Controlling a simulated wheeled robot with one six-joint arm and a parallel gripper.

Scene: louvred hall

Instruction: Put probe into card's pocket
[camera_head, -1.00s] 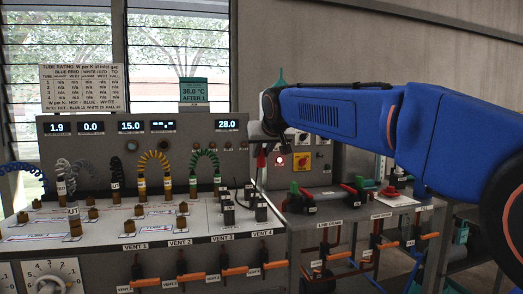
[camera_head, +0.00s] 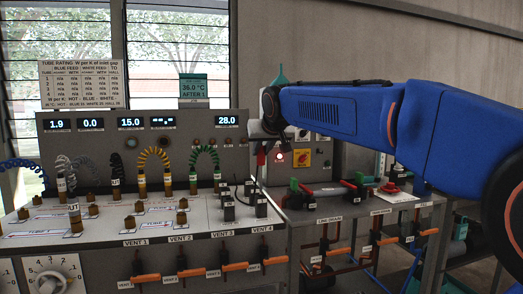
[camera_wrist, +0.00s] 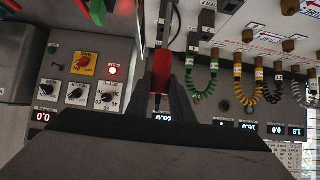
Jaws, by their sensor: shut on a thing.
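My gripper (camera_head: 264,150) is at the end of my blue arm, in front of the grey instrument panel, near its right end. In the wrist view my gripper (camera_wrist: 161,88) is shut on a red probe (camera_wrist: 161,72), held between the dark fingers. The red probe (camera_head: 261,159) shows small and points down in the head view.
The bench top (camera_head: 110,226) holds several brass fittings, coiled hoses and black plugs. A grey control box (camera_head: 297,160) with a lit red lamp and a red-yellow switch is right of my gripper. A side table (camera_head: 345,212) with pipes stands at the right. A white rating board (camera_head: 82,84) is behind the panel.

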